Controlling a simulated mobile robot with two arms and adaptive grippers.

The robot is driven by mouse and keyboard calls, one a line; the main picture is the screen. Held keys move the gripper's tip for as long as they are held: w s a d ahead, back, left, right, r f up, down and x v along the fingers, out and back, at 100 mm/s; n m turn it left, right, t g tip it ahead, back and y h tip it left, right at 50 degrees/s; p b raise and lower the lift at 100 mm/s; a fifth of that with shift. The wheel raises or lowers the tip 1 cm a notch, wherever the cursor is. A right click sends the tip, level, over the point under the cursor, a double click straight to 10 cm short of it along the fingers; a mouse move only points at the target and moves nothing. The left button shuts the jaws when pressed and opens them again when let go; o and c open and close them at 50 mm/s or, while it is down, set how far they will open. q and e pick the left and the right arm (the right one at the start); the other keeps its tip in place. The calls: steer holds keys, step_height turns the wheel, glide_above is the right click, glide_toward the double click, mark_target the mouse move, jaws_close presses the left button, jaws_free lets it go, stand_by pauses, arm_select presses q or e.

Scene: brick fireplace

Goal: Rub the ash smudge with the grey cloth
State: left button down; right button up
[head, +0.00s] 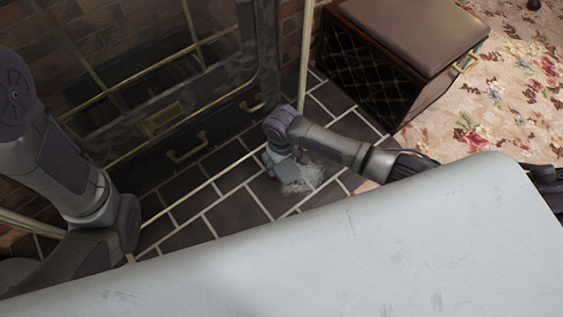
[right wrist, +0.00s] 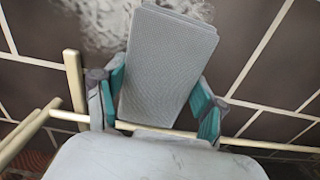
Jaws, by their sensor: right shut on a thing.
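The grey cloth (right wrist: 168,65) looks like a folded, textured pad in the right wrist view. My right gripper (right wrist: 160,88) is shut on it, with a teal-lined finger at each side. In the head view the right gripper (head: 283,160) is low over the dark tiles, at the left edge of the pale ash smudge (head: 306,181). The smudge also shows beyond the cloth in the right wrist view (right wrist: 98,22). I cannot tell whether the cloth touches the floor. My left arm comes in at the left, and its gripper does not show.
A glass fireplace screen (head: 165,118) with brass handles stands behind and left of the smudge. A padded stool (head: 405,35) with lattice sides stands at the back right, beside a floral rug (head: 520,95). Brass-coloured bars (right wrist: 75,82) are near the gripper.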

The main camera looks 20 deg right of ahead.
steer(key=shift+f+b, duration=0.35)
steer(key=shift+f, duration=0.6)
stand_by(0.5)
